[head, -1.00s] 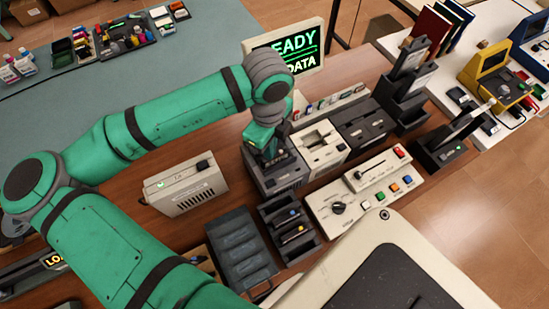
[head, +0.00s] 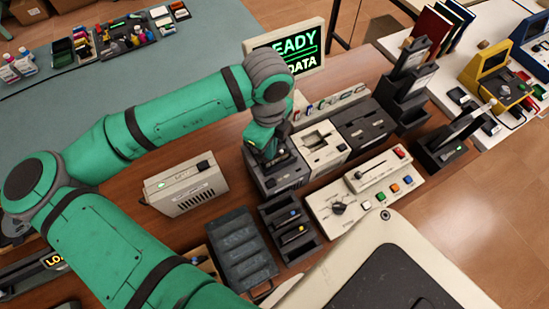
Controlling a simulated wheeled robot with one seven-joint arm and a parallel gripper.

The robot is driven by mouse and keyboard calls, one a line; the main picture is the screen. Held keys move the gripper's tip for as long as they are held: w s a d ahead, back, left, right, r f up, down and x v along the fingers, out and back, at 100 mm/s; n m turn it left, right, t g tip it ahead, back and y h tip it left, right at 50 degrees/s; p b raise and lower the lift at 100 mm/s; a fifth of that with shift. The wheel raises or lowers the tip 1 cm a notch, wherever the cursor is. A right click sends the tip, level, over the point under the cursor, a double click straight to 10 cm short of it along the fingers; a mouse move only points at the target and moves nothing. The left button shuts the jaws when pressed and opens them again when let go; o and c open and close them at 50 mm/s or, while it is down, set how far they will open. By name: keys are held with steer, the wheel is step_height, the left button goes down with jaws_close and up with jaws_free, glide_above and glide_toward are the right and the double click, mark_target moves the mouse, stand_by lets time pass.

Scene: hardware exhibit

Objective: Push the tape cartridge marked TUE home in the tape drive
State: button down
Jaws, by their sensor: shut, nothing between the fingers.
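My gripper (head: 270,158) points down at the top of a dark unit (head: 282,181) at the left end of a row of machines. It is shut and empty, its tips close to the unit's top, partly hidden by my own wrist. I cannot tell whether the tips touch anything. The tape cartridge marked TUE cannot be made out; no such label is readable, and my gripper covers much of this unit's top. I cannot tell for sure which unit is the tape drive.
A beige unit (head: 320,148) and another dark unit (head: 363,128) stand to the right. A control panel (head: 368,187), a black rack (head: 290,228) and a grey tray (head: 240,250) lie in front. A beige box (head: 186,188) stands left. A screen (head: 285,50) behind shows green text.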

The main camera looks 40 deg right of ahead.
steer(key=shift+s, duration=0.15)
steer(key=shift+f, duration=0.35)
steer(key=shift+f, duration=1.05)
stand_by(1.4)
steer(key=shift+r, duration=3.5)
